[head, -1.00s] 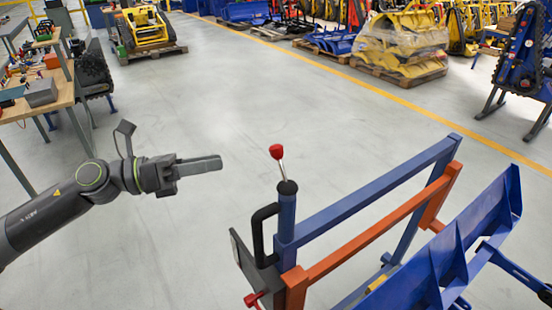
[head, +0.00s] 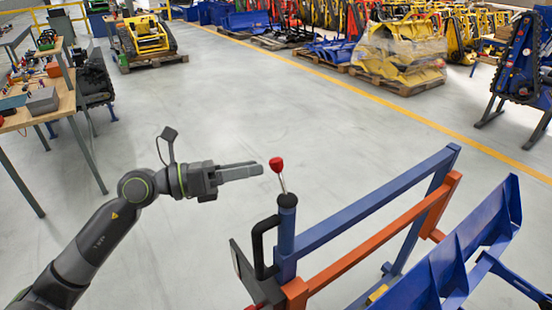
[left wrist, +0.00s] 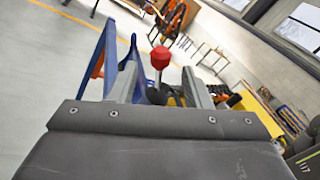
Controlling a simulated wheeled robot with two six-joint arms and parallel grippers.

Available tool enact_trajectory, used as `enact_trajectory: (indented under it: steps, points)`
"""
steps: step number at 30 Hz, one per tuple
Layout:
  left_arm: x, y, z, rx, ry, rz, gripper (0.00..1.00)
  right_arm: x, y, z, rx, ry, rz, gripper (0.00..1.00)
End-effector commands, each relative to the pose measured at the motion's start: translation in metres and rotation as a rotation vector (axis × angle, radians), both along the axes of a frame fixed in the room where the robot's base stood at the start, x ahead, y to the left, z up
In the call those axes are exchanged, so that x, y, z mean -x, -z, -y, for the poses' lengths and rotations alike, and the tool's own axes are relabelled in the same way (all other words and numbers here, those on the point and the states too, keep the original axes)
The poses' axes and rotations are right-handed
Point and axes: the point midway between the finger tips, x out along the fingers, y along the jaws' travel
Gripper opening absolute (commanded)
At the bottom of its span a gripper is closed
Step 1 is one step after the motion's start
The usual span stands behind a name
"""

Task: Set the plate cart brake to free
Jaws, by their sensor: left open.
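The plate cart (head: 370,209) is a blue and orange frame at the lower right in the head view. Its brake lever has a red knob (head: 276,164) on a thin metal stem, tilted a little, on top of a blue post (head: 286,240). My left gripper (head: 260,170) is level with the knob and just left of it. In the left wrist view the red knob (left wrist: 160,57) shows between the two open fingers (left wrist: 160,88), beyond or near their tips. Whether they touch it cannot be told. My right gripper is not in view.
A black handle (head: 258,245) stands on the post's left side. A blue plate (head: 450,250) lies along the cart's right. A workbench (head: 50,105) stands at the left. The floor between bench and cart is clear.

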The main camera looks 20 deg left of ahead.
Motion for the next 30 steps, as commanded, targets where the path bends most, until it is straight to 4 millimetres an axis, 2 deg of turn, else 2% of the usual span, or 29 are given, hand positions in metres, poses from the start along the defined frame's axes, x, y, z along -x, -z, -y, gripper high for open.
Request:
enact_trajectory:
  steps: [15,21,30]
  points:
    - [-0.03,-0.001,0.043,0.003,0.0,0.0,0.44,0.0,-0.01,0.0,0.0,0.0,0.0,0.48]
    - [-0.035,0.0,0.05,0.001,0.0,-0.001,0.44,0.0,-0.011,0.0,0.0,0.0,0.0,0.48]
    - [-0.035,0.0,0.051,0.0,-0.001,0.0,0.44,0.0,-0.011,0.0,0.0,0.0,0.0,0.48]
